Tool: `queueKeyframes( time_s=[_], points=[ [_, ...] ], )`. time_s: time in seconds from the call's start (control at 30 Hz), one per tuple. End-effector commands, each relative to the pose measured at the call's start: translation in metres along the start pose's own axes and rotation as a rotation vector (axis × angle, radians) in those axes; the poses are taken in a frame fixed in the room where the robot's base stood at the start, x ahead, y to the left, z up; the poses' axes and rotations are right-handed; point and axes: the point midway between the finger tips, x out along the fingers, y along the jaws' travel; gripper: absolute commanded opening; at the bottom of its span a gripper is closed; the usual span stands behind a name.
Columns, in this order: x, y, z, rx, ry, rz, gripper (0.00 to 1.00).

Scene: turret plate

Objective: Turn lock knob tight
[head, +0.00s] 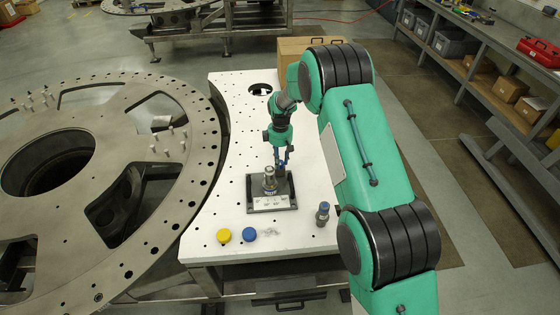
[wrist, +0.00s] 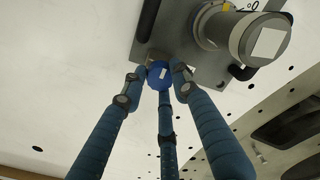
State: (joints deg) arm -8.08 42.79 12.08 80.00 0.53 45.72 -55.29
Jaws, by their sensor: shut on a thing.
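The lock knob (wrist: 159,73) is a round blue knob with a white mark, at the edge of a dark grey fixture plate (wrist: 180,45). In the wrist view my gripper (wrist: 160,72) has its blue fingers around the knob, shut on it. In the head view my gripper (head: 281,163) reaches down to the back right of the fixture (head: 250,190), and the fingers mostly hide the knob there. A metal cylinder (head: 270,182) stands upright on the fixture beside the fingers. It also shows in the wrist view (wrist: 245,35). A white label (head: 271,203) is on the fixture's front.
A yellow cap (head: 223,236) and a blue cap (head: 249,234) lie on the white table (head: 300,225) in front. A grey, blue-topped part (head: 322,214) stands at the front right. A large metal turret plate (head: 180,110) is at the left, and a cardboard box (head: 292,47) is behind.

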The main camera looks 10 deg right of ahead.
Motion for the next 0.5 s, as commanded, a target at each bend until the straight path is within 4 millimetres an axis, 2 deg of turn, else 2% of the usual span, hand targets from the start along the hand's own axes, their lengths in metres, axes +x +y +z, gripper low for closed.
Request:
queueKeyframes(
  time_s=[0.27, 0.5],
  points=[
    [-0.0003, 0.0003, -0.0009, 0.037, 0.002, 0.001, 0.03],
    [0.0004, 0.0008, -0.0013, 0.147, 0.004, 0.002, 0.03]
  ],
)
